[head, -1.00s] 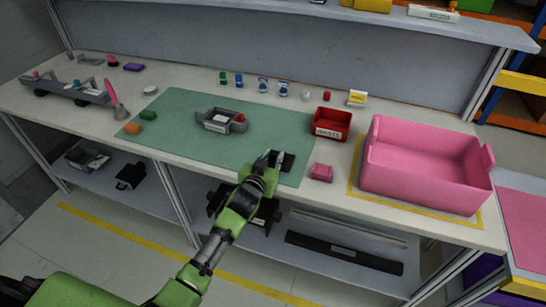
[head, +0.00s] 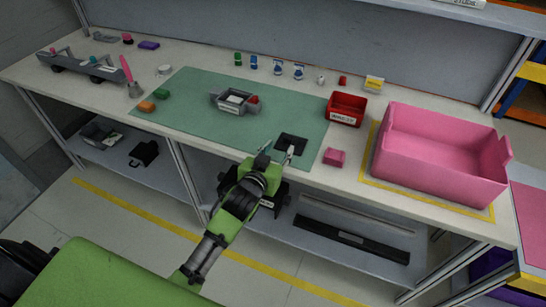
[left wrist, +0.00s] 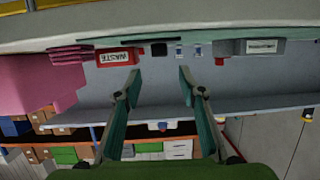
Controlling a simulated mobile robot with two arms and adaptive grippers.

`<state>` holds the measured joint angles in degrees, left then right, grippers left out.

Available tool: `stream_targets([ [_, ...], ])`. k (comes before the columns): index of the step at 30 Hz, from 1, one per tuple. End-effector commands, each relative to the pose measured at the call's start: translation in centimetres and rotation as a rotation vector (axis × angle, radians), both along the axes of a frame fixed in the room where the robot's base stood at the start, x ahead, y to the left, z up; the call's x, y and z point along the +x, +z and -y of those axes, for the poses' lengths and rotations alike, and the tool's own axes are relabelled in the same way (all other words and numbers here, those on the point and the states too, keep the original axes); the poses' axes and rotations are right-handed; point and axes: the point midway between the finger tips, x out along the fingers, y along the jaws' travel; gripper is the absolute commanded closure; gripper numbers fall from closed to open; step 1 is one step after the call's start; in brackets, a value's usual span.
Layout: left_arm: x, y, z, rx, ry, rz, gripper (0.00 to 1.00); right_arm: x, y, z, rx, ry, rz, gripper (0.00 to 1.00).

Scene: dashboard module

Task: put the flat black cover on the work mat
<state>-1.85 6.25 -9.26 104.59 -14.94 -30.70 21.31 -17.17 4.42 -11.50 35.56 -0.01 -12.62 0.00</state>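The flat black cover (head: 291,143) lies on the green work mat (head: 190,115), near its front right corner. My left gripper (head: 278,151) is open at the front edge of the mat, just in front of the cover. One fingertip overlaps the cover's near edge in the picture; I cannot tell whether it touches. In the left wrist view the two fingers (left wrist: 159,75) are wide apart with nothing between them. My right gripper is not in view.
A grey module (head: 235,102) sits farther back on the mat. A pink block (head: 334,157), a red bin (head: 346,109) and a large pink crate (head: 440,158) stand to the right. Small bottles stand behind the mat. The middle of the mat is clear.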

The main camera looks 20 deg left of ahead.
Motion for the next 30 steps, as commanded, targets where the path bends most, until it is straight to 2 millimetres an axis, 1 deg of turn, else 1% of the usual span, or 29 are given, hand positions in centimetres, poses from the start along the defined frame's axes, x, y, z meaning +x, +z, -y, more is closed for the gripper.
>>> stream_targets([
  [1, -1.0, 0.2, 0.0, 0.000, 0.000, 0.000, 0.63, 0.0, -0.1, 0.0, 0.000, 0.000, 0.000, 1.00],
  [3, -2.1, 0.5, 0.0, -0.001, 0.000, 0.000, 0.63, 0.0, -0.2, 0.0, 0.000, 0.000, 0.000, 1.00],
  [6, -3.3, 0.9, 0.0, -0.001, 0.000, 0.000, 0.63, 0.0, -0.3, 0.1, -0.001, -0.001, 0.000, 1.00],
  [9, -4.1, 1.2, 0.0, 0.000, 0.000, 0.000, 0.63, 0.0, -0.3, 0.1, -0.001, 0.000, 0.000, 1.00],
  [13, -4.5, 1.4, 0.0, 0.001, 0.000, 0.000, 0.63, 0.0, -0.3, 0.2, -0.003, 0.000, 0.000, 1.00],
  [19, -4.5, 1.4, 0.0, 0.001, 0.000, -0.001, 0.63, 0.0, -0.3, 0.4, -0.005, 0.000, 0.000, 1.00],
  [20, -4.5, 1.2, 0.0, 0.001, 0.000, -0.004, 0.63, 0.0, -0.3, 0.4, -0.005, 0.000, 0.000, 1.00],
  [21, -4.6, 0.6, 0.0, 0.003, -0.002, -0.014, 0.63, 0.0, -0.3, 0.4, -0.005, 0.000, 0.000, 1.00],
  [23, -4.8, -1.3, 0.1, 0.009, -0.006, -0.044, 0.63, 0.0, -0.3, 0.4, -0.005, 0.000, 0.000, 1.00],
  [26, -5.6, -6.6, 0.2, 0.024, -0.020, -0.131, 0.63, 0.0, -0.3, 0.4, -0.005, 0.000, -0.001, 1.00],
  [27, -6.3, -9.5, 0.3, 0.032, -0.029, -0.178, 0.63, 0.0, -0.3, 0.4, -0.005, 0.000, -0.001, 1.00],
  [29, -7.9, -14.5, 0.3, 0.046, -0.042, -0.260, 0.63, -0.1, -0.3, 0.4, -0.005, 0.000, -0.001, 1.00],
  [30, -9.4, -18.3, 0.4, 0.054, -0.053, -0.325, 0.63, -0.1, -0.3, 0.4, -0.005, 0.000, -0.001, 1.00],
])
